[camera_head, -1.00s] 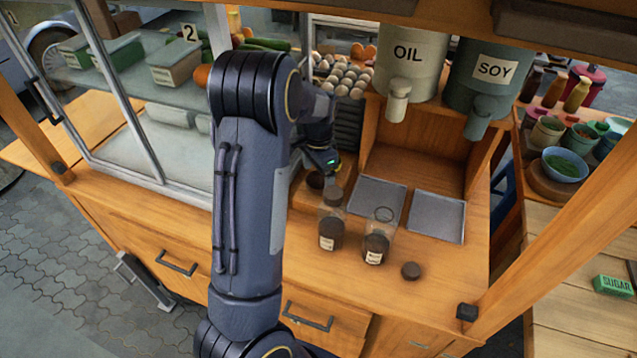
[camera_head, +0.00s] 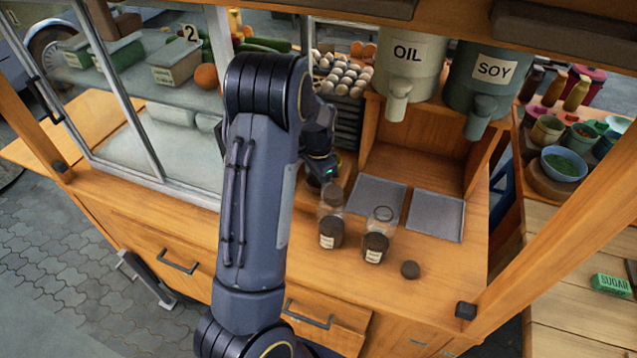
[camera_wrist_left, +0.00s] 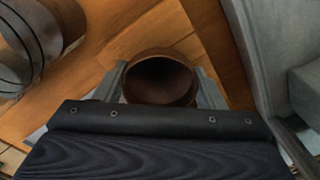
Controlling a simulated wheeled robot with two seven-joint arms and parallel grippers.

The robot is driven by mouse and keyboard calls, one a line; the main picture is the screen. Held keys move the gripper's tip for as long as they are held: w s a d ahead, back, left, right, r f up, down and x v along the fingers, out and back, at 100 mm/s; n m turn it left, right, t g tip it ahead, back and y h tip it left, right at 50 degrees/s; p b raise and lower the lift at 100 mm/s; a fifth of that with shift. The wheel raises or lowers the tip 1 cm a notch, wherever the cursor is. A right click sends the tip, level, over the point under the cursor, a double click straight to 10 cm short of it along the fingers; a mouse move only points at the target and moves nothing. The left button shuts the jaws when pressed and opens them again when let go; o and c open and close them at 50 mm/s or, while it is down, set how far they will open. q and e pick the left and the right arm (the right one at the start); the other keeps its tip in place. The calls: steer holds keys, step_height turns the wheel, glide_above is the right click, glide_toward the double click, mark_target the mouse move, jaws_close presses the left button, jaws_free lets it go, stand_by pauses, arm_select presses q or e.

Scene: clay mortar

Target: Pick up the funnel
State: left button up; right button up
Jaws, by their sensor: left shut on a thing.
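The funnel (camera_wrist_left: 160,82) is a brown, round-mouthed piece in the left wrist view, with its dark opening facing the camera. My left gripper (camera_wrist_left: 165,88) has a grey finger on either side of it and is shut on it. In the head view my left gripper (camera_head: 322,170) is low over the wooden counter, behind the two jars, and mostly covers the funnel there. The funnel's lower end is hidden, so I cannot tell whether it touches the counter. My right gripper is not in view.
Two grey trays (camera_head: 375,200) (camera_head: 437,217) lie to the right. The OIL (camera_head: 407,75) and SOY (camera_head: 490,90) dispensers hang above. Glass panels stand left.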

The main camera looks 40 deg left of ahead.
arm_select(q)
steer(key=shift+r, duration=0.15)
steer(key=shift+r, duration=0.25)
steer(key=shift+r+b, duration=0.5)
steer(key=shift+r, duration=0.45)
steer(key=s+d+r+p, duration=0.1)
steer(key=s+r, duration=0.3)
steer(key=r, duration=0.1)
steer(key=s+d+r, duration=0.1)
steer(key=s+r, duration=0.4)
steer(key=s+d+r+p, duration=0.1)
steer(key=s+d+r, duration=0.1)
steer(key=s+r, duration=0.2)
steer(key=shift+s+d+r+p, duration=0.1)
steer(key=shift+s+r+p, duration=0.15)
steer(key=shift+r, duration=0.45)
